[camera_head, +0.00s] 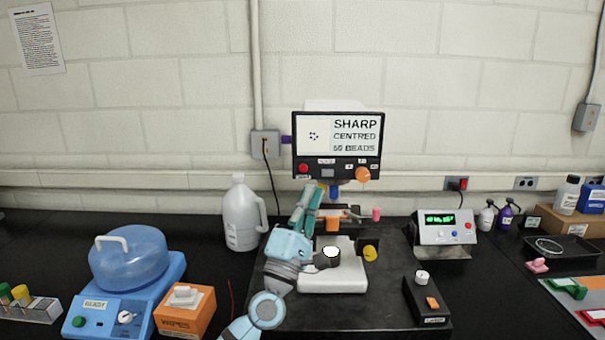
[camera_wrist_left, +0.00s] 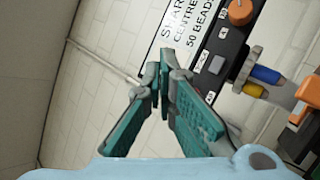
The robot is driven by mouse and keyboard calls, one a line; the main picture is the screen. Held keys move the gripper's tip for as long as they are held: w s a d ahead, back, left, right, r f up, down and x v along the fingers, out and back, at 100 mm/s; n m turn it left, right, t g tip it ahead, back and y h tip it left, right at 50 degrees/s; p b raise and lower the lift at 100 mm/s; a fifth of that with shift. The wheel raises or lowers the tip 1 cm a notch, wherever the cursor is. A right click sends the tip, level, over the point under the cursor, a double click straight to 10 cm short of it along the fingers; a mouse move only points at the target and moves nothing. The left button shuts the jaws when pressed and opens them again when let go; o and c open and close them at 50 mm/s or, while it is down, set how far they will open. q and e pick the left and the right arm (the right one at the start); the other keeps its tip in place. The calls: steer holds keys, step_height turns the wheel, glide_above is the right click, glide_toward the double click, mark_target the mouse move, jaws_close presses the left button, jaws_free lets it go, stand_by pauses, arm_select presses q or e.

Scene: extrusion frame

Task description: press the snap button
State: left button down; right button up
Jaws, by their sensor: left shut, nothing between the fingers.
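The monitor (camera_head: 337,146) stands above the microscope and reads "SHARP CENTRED 50 BEADS". Its lower panel has a red button (camera_head: 303,169), a grey square button (camera_head: 327,171) and an orange knob (camera_head: 363,174). My left gripper (camera_head: 315,189) is shut and empty, pointing up just below the panel's left half. In the left wrist view its teal fingers (camera_wrist_left: 165,66) are close together, left of the grey button (camera_wrist_left: 216,64) and apart from it. The red button cannot be seen there. My right gripper is not in view.
The microscope's white base (camera_head: 345,281) stands on a dark mat behind my left arm. A white jug (camera_head: 242,215) is left of the arm, with a blue-lidded device (camera_head: 130,262) and a wipes box (camera_head: 185,312) nearer. A green-display box (camera_head: 443,227) stands right.

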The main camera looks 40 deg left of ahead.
mark_target(303, 168)
arm_select(q)
steer(key=shift+s+a+r+n+y, duration=0.1)
steer(key=shift+a+r+n+y, duration=0.25)
steer(key=shift+n+y, duration=0.2)
steer(key=w+a+b, duration=0.5)
steer(key=w+b, duration=0.2)
steer(key=b, duration=0.1)
steer(key=shift+a, duration=0.2)
steer(key=shift+f, duration=0.1)
stand_by(1.0)
steer(key=shift+w+a+b, duration=0.2)
steer(key=shift+w+b, duration=0.2)
steer(key=shift+b, duration=0.05)
